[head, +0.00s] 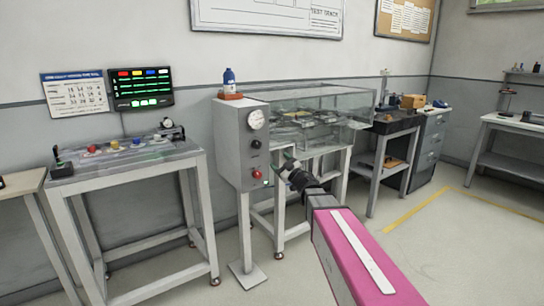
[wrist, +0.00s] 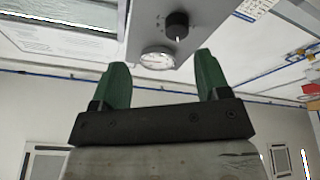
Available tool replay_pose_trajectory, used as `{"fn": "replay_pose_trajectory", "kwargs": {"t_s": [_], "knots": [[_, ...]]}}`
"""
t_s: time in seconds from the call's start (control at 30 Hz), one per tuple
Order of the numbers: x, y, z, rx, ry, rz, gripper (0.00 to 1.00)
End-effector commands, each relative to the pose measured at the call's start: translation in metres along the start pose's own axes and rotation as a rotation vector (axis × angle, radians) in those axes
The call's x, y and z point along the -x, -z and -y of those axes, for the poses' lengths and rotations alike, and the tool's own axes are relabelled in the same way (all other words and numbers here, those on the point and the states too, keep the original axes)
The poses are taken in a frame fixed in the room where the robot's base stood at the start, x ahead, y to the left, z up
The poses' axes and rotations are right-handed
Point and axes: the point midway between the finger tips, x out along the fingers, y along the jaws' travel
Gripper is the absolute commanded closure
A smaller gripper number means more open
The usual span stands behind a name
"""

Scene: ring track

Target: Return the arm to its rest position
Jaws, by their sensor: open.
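My gripper (head: 285,164) is stretched out in front of the grey control box in the head view, at the end of my pink arm. In the wrist view its two green fingers (wrist: 160,88) stand wide apart with nothing between them. The grey control box (head: 230,143) stands on a post and carries a white gauge (head: 256,119), a black knob (head: 256,144) and a red button (head: 256,175). In the wrist view the gauge (wrist: 158,59) and the knob (wrist: 177,25) show beyond the fingers. The gripper looks close to the box; I see no contact.
A clear-walled tank (head: 305,110) on a white frame stands right of the box. A table with coloured pieces (head: 130,160) stands at left. A dark workbench (head: 395,125) and another bench (head: 515,125) stand farther right. Open floor (head: 450,255) lies at the lower right.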

Motion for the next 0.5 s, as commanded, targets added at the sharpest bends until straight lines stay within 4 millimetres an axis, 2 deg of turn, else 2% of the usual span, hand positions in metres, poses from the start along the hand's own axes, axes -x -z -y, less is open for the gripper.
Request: {"fn": "replay_pose_trajectory", "kwargs": {"t_s": [0.17,0.27,0.37,0.5], "knots": [[0.031,-0.040,-0.018,-0.046,-0.175,0.225,0.31],[0.057,-0.068,-0.025,-0.087,-0.270,0.385,0.31],[0.090,-0.096,-0.027,-0.136,-0.351,0.562,0.31],[0.143,-0.132,-0.017,-0.223,-0.429,0.825,0.31]]}}
